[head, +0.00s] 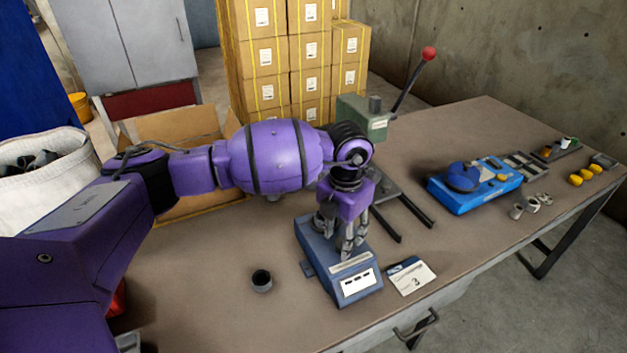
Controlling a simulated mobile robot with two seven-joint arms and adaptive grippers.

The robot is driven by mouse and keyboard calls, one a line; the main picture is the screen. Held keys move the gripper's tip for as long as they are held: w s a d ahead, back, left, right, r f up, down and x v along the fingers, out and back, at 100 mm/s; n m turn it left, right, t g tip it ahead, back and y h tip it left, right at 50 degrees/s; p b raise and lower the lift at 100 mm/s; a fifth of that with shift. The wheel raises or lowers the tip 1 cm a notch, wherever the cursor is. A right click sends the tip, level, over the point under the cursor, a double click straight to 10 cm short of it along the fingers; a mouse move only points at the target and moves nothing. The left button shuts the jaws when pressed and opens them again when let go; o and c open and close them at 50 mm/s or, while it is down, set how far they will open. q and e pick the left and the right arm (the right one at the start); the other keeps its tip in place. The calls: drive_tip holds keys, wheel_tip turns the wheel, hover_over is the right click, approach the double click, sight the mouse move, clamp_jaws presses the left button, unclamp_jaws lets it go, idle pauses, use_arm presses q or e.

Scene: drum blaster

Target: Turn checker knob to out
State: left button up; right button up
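A blue-grey box (358,288) with a white display panel on its sloped front stands on the table; it looks like the checker. My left gripper (347,243) points straight down over the top of this box, its fingertips at or just above the surface. The fingers hide that part of the top, and I cannot make out the knob or its setting. I cannot tell whether the fingers are closed on anything. My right gripper is not in view.
A small dark cup (262,281) stands left of the box, and a printed card (411,277) lies to its right. A green press (362,122) with a red-knobbed lever is behind. A blue device (474,187) sits further right. Bare tabletop lies between.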

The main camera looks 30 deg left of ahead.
sight(341, 240)
use_arm(q)
drive_tip(key=shift+d, duration=0.15)
wheel_tip(341, 240, up, 12)
idle(0.6)
idle(0.3)
